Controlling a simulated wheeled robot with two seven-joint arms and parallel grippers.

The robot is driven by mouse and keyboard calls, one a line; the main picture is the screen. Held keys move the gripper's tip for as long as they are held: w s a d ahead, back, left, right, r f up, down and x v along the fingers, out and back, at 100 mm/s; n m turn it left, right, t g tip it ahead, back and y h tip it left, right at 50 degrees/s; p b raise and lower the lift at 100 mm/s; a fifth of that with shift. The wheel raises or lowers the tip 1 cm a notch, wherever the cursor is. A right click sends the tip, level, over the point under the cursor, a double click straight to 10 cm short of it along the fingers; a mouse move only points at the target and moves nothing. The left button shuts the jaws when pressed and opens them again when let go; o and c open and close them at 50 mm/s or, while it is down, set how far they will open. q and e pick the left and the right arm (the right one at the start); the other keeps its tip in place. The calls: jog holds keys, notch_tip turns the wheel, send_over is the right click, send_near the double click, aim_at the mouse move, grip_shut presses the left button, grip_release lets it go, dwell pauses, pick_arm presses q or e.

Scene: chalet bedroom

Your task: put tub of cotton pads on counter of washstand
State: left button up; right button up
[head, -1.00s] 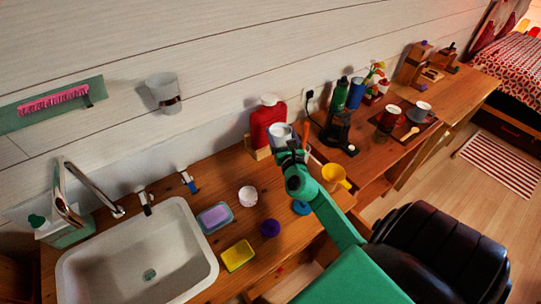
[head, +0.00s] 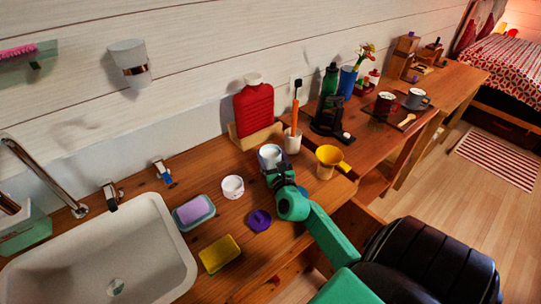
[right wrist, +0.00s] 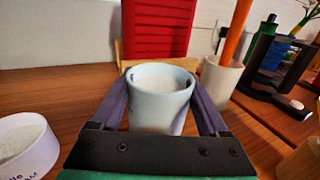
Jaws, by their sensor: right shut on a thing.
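The tub of cotton pads (head: 269,153) is a pale blue-white round cup with white contents, upright over the wooden washstand counter (head: 210,240). My right gripper (head: 277,172) is shut on it; in the right wrist view the tub (right wrist: 160,105) sits between the two purple fingers (right wrist: 160,108). Its base is at or very near the counter; I cannot tell if it touches, since the gripper hides the lower part. My left gripper is not in view.
A red bottle (head: 253,108) in a wooden holder stands behind the tub. A toothbrush cup (head: 292,141) and yellow cup (head: 327,162) stand to its right.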

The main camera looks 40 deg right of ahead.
jog(key=o, duration=1.5)
jog(key=shift+c, duration=0.2)
jog(key=shift+r+p, duration=0.2)
jog(key=shift+p, duration=0.1)
jog(key=v, duration=0.4)
jog(key=b+v, duration=0.1)
jog(key=v, duration=0.2)
jog(key=b+v, duration=0.1)
jog(key=v, duration=0.3)
jog(key=shift+s+f, duration=0.25)
jog(key=shift+s, duration=0.1)
jog(key=shift+s+a+r, duration=0.15)
jog(key=shift+s, duration=0.1)
